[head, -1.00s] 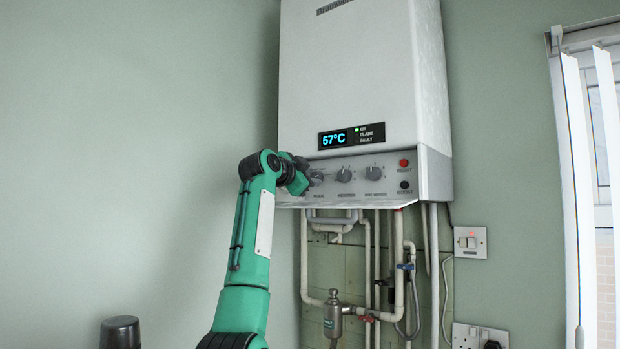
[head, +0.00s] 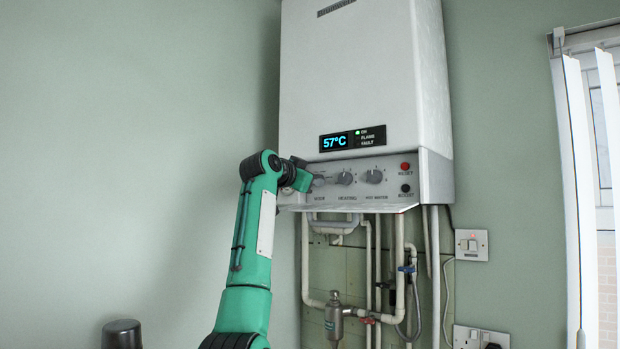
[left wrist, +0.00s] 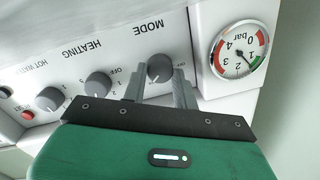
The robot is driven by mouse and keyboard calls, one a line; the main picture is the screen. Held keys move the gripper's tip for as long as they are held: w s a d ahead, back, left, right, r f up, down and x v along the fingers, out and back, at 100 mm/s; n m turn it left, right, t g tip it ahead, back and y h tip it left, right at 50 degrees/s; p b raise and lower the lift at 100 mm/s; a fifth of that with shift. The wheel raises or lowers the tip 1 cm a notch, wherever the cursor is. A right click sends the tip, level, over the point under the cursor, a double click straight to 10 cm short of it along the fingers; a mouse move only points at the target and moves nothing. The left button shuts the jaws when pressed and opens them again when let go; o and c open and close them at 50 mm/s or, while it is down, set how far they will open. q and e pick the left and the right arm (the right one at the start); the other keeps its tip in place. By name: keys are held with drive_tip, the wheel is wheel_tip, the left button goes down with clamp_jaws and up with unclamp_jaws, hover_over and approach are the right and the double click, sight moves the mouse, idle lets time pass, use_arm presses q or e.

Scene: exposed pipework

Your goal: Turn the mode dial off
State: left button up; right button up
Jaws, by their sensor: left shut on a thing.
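The mode dial (left wrist: 159,63) is a round grey knob beside the word MODE on the boiler's control panel. In the left wrist view it sits between the two grey fingers of my left gripper (left wrist: 160,76), which is shut on it. In the head view my green left gripper (head: 312,180) reaches the left end of the panel (head: 402,164) and largely hides the dial. The dial's pointer position cannot be read clearly. The display (head: 338,141) reads 57°C, and the green light (head: 357,132) by ON is lit. My right gripper is not in view.
The heating dial (head: 344,178) and hot water dial (head: 373,176) are to the right, then the red reset button (head: 405,166). A pressure gauge (left wrist: 238,52) is close beside the mode dial. Pipes (head: 368,255) run below the boiler.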

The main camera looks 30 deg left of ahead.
use_arm(q)
drive_tip(key=n, duration=0.3)
drive_tip(key=n+p, duration=0.1)
drive_tip(key=n, duration=0.2)
drive_tip(key=shift+r+h, duration=0.2)
drive_tip(key=shift+h, duration=0.1)
drive_tip(key=n, duration=0.3)
drive_tip(key=shift+a, duration=0.1)
drive_tip(key=n, duration=0.3)
drive_tip(key=shift+n+g+h, duration=0.3)
drive_tip(key=shift+n+h, duration=0.1)
drive_tip(key=n, duration=0.5)
drive_tip(key=shift+h, duration=0.3)
drive_tip(key=n, duration=0.5)
drive_tip(key=shift+a+n+h, duration=0.1)
drive_tip(key=shift+n+h, duration=0.2)
drive_tip(key=shift+h, duration=0.1)
drive_tip(key=o, duration=0.7)
drive_tip(key=shift+o, duration=1.4)
drive_tip(key=shift+w, duration=0.1)
drive_tip(key=shift+w+f, duration=0.15)
